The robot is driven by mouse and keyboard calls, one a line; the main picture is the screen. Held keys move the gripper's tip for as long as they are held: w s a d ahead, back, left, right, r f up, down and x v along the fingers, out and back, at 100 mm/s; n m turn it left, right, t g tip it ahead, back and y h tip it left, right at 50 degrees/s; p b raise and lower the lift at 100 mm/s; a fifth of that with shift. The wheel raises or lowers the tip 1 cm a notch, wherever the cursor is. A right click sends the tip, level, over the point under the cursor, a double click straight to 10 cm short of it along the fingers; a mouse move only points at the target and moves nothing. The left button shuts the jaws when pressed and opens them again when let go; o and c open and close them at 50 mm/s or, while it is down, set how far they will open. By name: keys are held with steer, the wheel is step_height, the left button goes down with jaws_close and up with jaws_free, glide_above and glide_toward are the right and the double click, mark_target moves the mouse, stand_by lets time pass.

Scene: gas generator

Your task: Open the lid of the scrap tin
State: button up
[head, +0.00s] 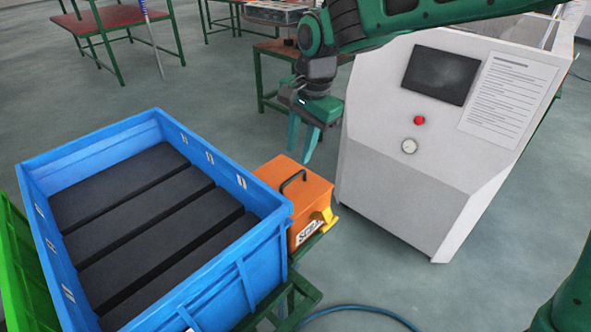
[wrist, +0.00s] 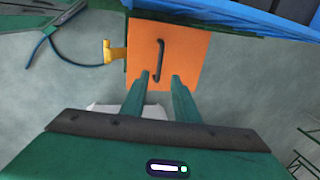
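The scrap tin (head: 304,228) is an orange box with partly hidden lettering on its front, standing beside the blue crate. Its orange lid (head: 272,172) lies flat and shut, with a dark bar handle (head: 295,180) on top. A yellow latch-like part (head: 325,217) sticks out at its front right. In the wrist view the lid (wrist: 183,52), handle (wrist: 160,60) and yellow part (wrist: 114,53) show from above. My gripper (head: 308,150) is open and empty, pointing down above and behind the tin. In the wrist view its fingertips (wrist: 158,78) overlap the lid's near edge, either side of the handle's end.
A blue crate (head: 262,238) with dark blocks stands directly left of the tin. A white console (head: 395,195) with screen and red button stands to the right. A green stand (head: 295,296) is under the tin. A blue hose (head: 370,309) lies on the floor.

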mark_target(295, 178)
steer(key=f, duration=0.5)
steer(key=w+a+f, duration=0.1)
steer(key=f, duration=0.2)
steer(key=shift+a+f, duration=0.1)
steer(key=shift+f, duration=0.1)
jaws_close()
